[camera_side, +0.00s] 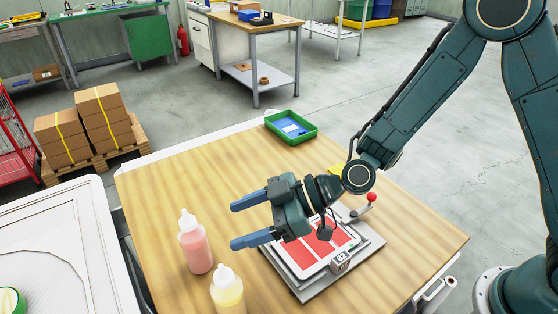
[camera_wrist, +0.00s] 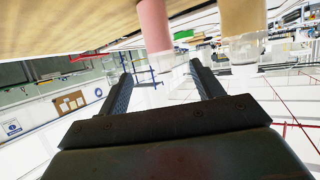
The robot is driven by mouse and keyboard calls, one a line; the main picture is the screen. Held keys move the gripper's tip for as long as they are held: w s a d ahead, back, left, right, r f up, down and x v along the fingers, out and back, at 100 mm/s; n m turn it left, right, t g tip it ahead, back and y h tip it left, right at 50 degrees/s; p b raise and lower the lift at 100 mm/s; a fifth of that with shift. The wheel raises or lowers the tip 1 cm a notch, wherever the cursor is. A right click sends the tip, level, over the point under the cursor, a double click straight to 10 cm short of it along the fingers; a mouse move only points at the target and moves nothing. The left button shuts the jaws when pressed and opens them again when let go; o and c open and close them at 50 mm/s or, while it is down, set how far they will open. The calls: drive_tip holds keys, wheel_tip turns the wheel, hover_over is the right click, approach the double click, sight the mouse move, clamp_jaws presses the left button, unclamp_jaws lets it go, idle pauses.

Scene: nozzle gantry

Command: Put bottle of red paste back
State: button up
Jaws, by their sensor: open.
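The bottle of red paste (camera_side: 195,246) is pinkish with a white cap and stands upright at the table's front left. It also shows in the wrist view (camera_wrist: 153,22), upside down at the top. My gripper (camera_side: 234,226) is open and empty, with its two blue fingers pointing left. The fingertips are above and to the right of the red bottle and appear apart from it. In the wrist view, the gripper (camera_wrist: 160,75) has a clear gap between its fingers, with the red bottle beyond the gap.
A yellow bottle (camera_side: 228,294) stands close to the red one. A fixture (camera_side: 303,288) with red panels (camera_side: 296,254) and a tag reading 82 lies under my wrist. A red-knobbed lever (camera_side: 371,198) is at its back. A green tray (camera_side: 291,139) sits at the table's far edge. The table's left middle is clear.

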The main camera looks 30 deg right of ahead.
drive_tip(key=s+d+r+m+h, duration=0.25)
drive_tip(key=d+r, duration=0.25)
drive_tip(key=d, duration=0.4)
drive_tip(key=s+d+r+m+h, duration=0.1)
drive_tip(key=s+d+r+h, duration=0.3)
drive_tip(key=d+r, duration=0.3)
drive_tip(key=s+d+r+m+h, duration=0.2)
drive_tip(key=s+d+m+h, duration=0.3)
drive_tip(key=s+d+m, duration=0.4)
drive_tip(key=s+d, duration=0.5)
drive_tip(key=d, duration=0.1)
drive_tip(key=shift+s+d+r+g+h, duration=0.25)
drive_tip(key=shift+d+g+h, duration=0.05)
drive_tip(key=shift+h, duration=0.05)
